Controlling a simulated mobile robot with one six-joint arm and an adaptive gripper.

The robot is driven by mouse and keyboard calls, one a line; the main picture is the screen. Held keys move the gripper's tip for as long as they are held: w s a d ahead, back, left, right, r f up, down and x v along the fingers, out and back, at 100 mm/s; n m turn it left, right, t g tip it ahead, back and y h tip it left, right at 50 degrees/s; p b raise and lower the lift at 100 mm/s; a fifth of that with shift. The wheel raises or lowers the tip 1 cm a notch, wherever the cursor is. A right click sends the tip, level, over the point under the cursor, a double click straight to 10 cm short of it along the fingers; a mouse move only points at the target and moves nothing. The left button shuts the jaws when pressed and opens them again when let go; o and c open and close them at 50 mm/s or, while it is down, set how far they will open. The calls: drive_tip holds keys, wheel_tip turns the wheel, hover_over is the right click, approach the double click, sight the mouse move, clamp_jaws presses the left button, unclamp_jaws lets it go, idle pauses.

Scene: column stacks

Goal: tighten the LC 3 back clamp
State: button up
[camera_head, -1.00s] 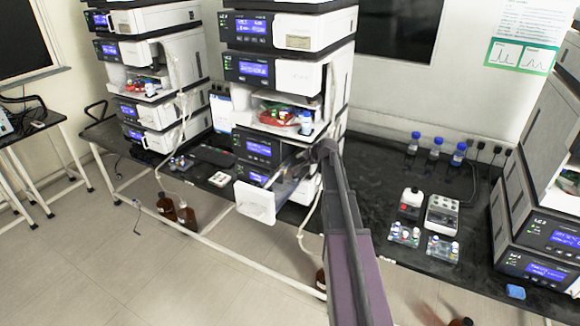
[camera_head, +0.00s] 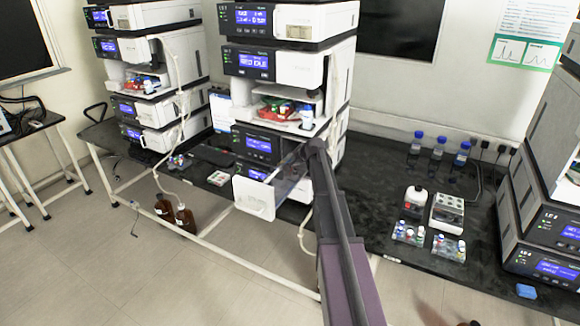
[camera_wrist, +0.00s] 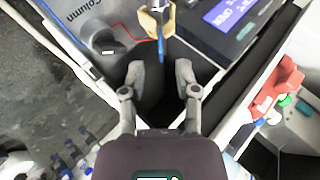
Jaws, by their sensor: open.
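In the wrist view my gripper (camera_wrist: 160,74) is open, with its two grey fingers apart and nothing between the tips. A tan clamp-like fitting with a metal centre (camera_wrist: 157,17) is just beyond the tips, and a thin blue piece (camera_wrist: 162,46) points from it toward the gap. I cannot tell whether this is the back clamp. In the head view the arm end reaches the open white drawer (camera_head: 254,198) of the middle stack; my fingers are hidden there.
A blue display (camera_wrist: 232,14) is right of the fitting. The right stack (camera_head: 536,200) stands on the black bench. Blue-capped bottles (camera_head: 438,146) and small vial racks (camera_head: 449,246) stand between the stacks.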

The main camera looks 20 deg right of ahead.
drive_tip(key=shift+b+x, duration=0.95)
drive_tip(key=shift+x, duration=0.9)
drive_tip(key=shift+c, duration=0.2)
clamp_jaws()
